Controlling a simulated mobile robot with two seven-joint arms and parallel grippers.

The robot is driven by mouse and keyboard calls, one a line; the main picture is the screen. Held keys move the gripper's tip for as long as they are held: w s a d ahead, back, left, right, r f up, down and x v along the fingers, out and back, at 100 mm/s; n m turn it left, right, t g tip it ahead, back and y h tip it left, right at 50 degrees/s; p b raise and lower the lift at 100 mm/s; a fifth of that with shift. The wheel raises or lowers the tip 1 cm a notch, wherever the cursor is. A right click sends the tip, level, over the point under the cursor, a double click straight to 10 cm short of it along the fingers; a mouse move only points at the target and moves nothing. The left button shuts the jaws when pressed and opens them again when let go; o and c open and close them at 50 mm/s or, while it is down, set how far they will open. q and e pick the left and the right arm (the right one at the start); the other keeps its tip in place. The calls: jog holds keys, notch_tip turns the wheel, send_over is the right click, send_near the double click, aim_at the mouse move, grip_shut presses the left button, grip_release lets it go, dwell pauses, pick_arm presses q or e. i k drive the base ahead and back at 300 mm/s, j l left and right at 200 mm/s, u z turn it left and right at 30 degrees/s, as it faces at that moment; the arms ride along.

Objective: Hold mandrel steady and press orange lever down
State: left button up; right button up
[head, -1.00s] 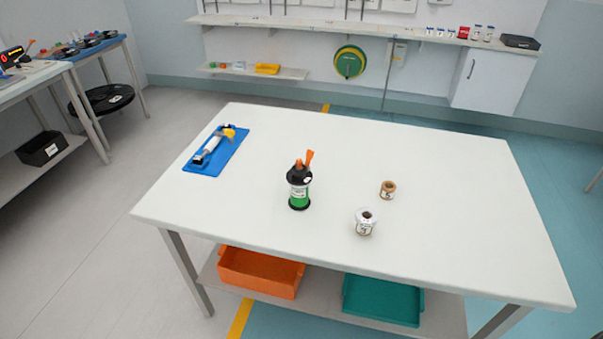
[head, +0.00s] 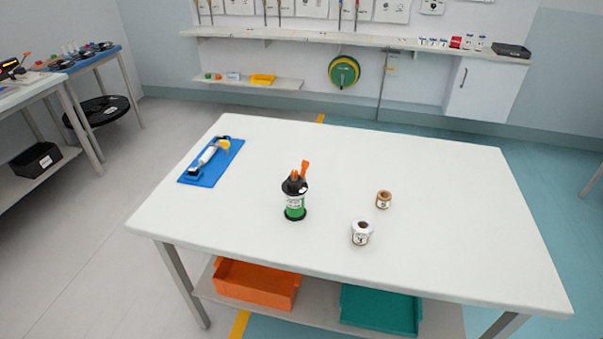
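A mandrel (head: 295,203) stands upright on the white table (head: 420,165), with a black body, a green lower part and a white label. An orange lever (head: 305,169) sticks up from its black top, beside a smaller orange tip. Nothing touches the mandrel. Neither of my grippers shows in the head view.
A white roll (head: 361,238) and a smaller brown roll (head: 384,200) stand right of the mandrel. A blue board (head: 225,165) carrying a device lies at the table's left. An orange bin (head: 257,292) and a teal bin (head: 380,318) sit on the shelf below.

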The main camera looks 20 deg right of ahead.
aim_at(304, 165)
jog(key=i+j+z, duration=0.1)
jog(key=j+z, duration=0.65)
jog(key=j, duration=0.25)
jog(key=j+z, duration=0.4)
jog(key=k+j, duration=0.05)
jog(key=j, duration=0.05)
